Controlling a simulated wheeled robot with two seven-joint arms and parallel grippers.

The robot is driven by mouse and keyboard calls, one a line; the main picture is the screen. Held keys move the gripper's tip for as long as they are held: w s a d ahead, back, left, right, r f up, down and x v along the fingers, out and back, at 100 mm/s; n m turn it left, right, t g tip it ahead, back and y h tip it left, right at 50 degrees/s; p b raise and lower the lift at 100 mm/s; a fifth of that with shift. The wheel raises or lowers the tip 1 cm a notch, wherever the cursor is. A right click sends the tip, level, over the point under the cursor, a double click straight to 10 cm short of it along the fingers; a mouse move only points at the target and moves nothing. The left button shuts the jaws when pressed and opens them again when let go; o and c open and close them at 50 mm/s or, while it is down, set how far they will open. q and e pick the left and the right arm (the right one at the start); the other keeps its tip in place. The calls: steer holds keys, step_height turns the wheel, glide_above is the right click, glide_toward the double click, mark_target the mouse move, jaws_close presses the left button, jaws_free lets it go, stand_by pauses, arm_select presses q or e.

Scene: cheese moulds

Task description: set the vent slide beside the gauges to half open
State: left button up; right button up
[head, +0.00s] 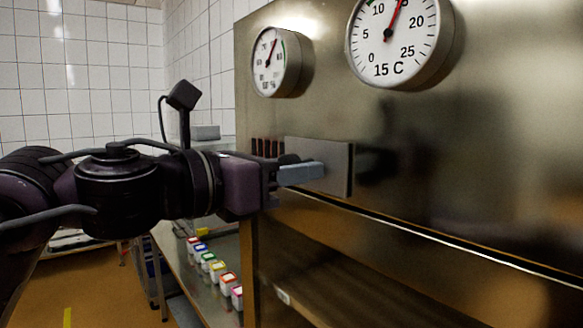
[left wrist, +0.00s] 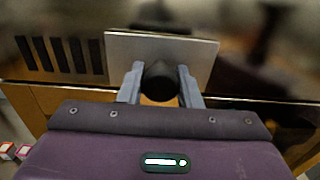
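The vent slide is a flat grey plate (head: 338,168) on the steel front, below the two gauges. Several dark vent slots (head: 266,147) show uncovered to its left, and they also show in the left wrist view (left wrist: 58,54). Whether the plate covers more slots is hidden. My left gripper (head: 303,173) is at the plate. In the left wrist view its fingers (left wrist: 161,82) stand on both sides of the slide's dark round knob (left wrist: 160,84) and appear to touch it. My right gripper is in neither view.
A smaller gauge (head: 266,62) and a larger gauge marked 15 C (head: 390,40) sit above the slide. A ledge edge (head: 440,240) runs below it. Several small colour-lidded tubs (head: 219,269) stand on a low bench at the lower left.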

arm_select(q)
jaws_close()
steer(key=shift+w+a, duration=0.15)
steer(key=shift+w, duration=0.05)
steer(key=w+a, duration=0.1)
steer(key=w, duration=0.1)
steer(key=w+a+b, duration=0.1)
steer(key=w+a, duration=0.1)
steer(key=shift+w+a, duration=0.15)
steer(key=shift+w, duration=0.15)
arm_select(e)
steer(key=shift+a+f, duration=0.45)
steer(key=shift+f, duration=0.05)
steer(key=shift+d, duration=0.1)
arm_select(q)
steer(key=shift+o, duration=2.4)
jaws_free()
steer(key=shift+s, duration=0.1)
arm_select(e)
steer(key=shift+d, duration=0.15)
